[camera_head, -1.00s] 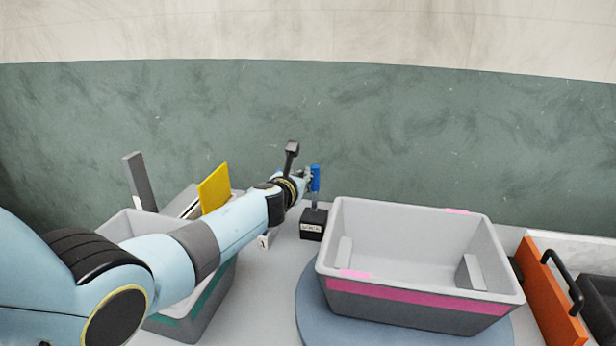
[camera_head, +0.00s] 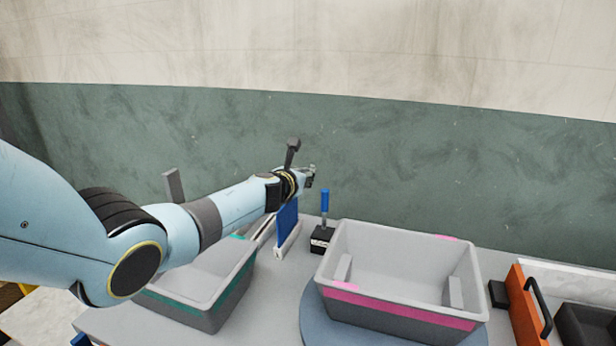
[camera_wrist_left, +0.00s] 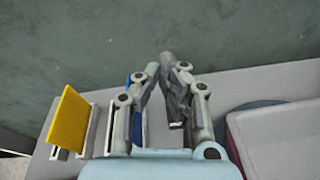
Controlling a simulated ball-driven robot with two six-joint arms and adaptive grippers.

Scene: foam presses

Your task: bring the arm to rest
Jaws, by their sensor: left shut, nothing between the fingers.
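My left arm reaches in from the left in the head view. Its gripper (camera_head: 311,175) is above the back of the bench, over and a little left of a black block with a blue handle (camera_head: 325,203). In the left wrist view the left gripper (camera_wrist_left: 170,65) has its fingertips close together with nothing between them. A blue panel (camera_head: 287,228) stands upright in a pale holder below the wrist. A yellow panel (camera_wrist_left: 69,121) stands in another holder in the left wrist view; in the head view the arm hides it. My right gripper is not in view.
A grey bin with a pink stripe (camera_head: 393,304) stands on a round blue-grey disc (camera_head: 318,325). A grey bin with a teal stripe (camera_head: 229,303) lies under the arm. An orange panel with a black handle (camera_head: 523,313) is at right. A green and cream wall (camera_head: 420,150) stands behind.

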